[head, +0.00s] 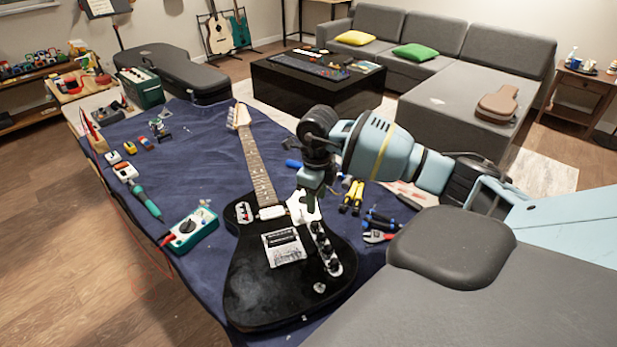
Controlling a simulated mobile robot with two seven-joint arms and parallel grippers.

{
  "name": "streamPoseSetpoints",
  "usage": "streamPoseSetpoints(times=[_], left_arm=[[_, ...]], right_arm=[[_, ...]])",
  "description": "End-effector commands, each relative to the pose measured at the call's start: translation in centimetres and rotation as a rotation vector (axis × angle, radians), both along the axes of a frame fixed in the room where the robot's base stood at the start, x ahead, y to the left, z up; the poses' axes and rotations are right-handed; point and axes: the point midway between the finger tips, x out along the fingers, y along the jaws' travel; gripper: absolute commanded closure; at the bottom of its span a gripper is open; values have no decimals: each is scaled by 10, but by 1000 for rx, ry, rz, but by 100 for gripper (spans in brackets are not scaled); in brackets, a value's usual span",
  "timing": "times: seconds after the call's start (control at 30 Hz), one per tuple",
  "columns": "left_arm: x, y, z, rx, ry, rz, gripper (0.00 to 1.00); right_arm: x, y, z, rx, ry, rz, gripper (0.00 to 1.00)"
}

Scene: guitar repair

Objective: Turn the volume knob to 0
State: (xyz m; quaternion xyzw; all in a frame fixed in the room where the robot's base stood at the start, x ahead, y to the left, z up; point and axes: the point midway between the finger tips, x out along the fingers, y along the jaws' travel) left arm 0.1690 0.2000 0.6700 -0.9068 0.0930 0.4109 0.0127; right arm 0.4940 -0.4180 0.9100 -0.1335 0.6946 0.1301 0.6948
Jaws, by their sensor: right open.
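A black electric guitar (262,293) lies face up on the blue cloth, its neck pointing to the back. A metal control plate (336,268) with several dark knobs (328,252) runs along the right side of its body. I cannot tell which knob is the volume knob, nor its setting. My right gripper (309,192) points down above the guitar's upper right body, just behind the control plate. It is open and appears empty. Its fingers hide part of the white pickguard. I cannot tell how high it is above the guitar. My left gripper is out of view.
The blue cloth (190,128) covers the table. A teal multimeter (190,229) and a soldering iron (146,201) lie left of the guitar. A guitar case (175,70) and a small green amplifier (140,88) stand behind.

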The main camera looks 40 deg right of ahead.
Motion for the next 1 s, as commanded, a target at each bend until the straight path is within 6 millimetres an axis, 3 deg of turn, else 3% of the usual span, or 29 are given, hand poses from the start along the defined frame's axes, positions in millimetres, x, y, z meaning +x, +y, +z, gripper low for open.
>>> streamPoseSetpoints(times=[0.17,0.63,1.0], left_arm=[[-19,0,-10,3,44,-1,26],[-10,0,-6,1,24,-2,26],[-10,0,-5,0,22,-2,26]], right_arm=[[0,1,-7,2,2,1,57],[0,2,-70,5,1,1,57],[0,1,-79,4,0,2,57]])
